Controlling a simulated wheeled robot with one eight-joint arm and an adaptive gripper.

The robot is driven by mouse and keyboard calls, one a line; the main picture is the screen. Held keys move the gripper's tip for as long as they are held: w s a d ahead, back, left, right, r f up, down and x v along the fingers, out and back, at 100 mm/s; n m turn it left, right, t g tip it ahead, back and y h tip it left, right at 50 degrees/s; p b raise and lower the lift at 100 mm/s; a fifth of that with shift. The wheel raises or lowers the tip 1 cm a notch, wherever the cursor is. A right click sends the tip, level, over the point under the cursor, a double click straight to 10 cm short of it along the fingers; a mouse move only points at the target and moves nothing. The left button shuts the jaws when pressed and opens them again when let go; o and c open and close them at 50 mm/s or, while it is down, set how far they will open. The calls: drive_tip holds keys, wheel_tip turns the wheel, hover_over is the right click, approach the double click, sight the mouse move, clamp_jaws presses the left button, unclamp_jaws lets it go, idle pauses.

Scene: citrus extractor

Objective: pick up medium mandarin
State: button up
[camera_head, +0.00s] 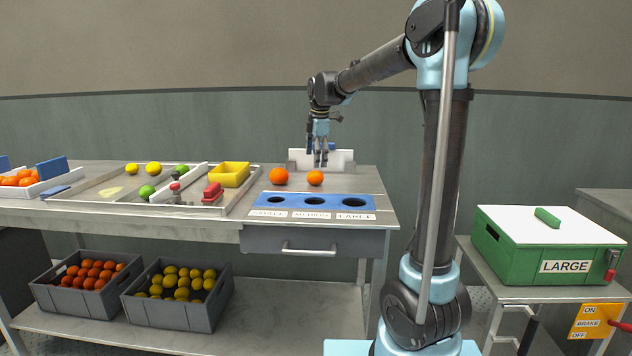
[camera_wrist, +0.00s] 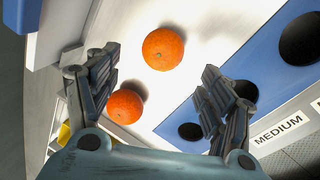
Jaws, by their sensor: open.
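Two orange mandarins lie on the bench top behind the blue sizing block. The left one (camera_head: 279,176) looks slightly larger in the head view; the right one (camera_head: 315,178) is beside it. In the wrist view, one mandarin (camera_wrist: 163,48) lies at top centre and the other (camera_wrist: 125,106) lower left. I cannot tell for sure which is the medium one. My gripper (camera_head: 318,163) points down above and seemingly behind the right mandarin. In the wrist view my gripper (camera_wrist: 161,66) is open and empty, its fingers on either side of the upper mandarin's line.
The blue block (camera_head: 262,207) with three holes stands in front of the mandarins. A white upright panel (camera_head: 342,158) is behind. A green LARGE box (camera_head: 545,245) stands right.

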sight(316, 172)
drive_tip(key=shift+x, duration=4)
drive_tip(key=shift+s+d, duration=0.1)
drive_tip(key=shift+d, duration=0.1)
drive_tip(key=c, duration=1.2)
